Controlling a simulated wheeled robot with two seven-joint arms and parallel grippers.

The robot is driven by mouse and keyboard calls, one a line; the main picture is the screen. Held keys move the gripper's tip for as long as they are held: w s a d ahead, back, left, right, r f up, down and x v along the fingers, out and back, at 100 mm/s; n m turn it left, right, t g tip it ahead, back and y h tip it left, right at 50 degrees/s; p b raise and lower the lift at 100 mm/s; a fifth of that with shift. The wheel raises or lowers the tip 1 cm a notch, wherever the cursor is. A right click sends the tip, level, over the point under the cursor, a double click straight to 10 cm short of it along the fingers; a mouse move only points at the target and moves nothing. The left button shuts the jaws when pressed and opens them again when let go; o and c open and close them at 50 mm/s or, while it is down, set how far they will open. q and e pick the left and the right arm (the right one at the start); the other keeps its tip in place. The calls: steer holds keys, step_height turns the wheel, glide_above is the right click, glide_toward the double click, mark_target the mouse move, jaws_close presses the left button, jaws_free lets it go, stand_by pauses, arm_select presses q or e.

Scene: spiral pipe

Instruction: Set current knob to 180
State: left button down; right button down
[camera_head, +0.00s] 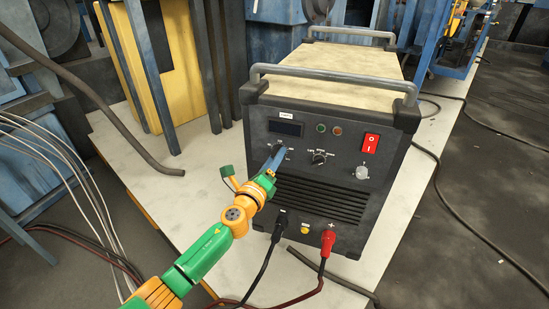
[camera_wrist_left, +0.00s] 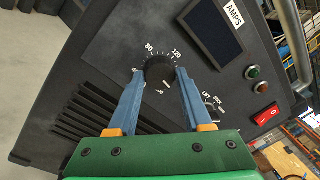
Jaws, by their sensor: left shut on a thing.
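The welding machine (camera_head: 330,110) stands on a pale worktop, its dark front panel facing me. The black current knob (camera_wrist_left: 158,70) shows in the left wrist view, below a dark display marked AMPS (camera_wrist_left: 214,28). In the head view my left gripper (camera_head: 275,158) reaches the panel below the display (camera_head: 285,128) and mostly hides the knob. My right gripper is not in view.
A mode selector (camera_head: 319,157), red power switch (camera_head: 371,143) and small grey knob (camera_head: 361,172) sit right of the gripper. Black and red cable plugs (camera_head: 328,240) stick out below the vents. Metal handles (camera_head: 335,77) rise above the machine.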

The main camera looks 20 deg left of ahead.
arm_select(q)
steer(key=shift+m, duration=0.5)
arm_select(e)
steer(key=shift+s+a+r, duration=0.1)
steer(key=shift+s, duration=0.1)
arm_select(q)
steer(key=shift+c, duration=1.6)
jaws_free()
steer(key=s+p, duration=0.2)
steer(key=s, duration=0.5)
steer(key=shift+a+f, duration=0.2)
steer(key=shift+a, duration=0.15)
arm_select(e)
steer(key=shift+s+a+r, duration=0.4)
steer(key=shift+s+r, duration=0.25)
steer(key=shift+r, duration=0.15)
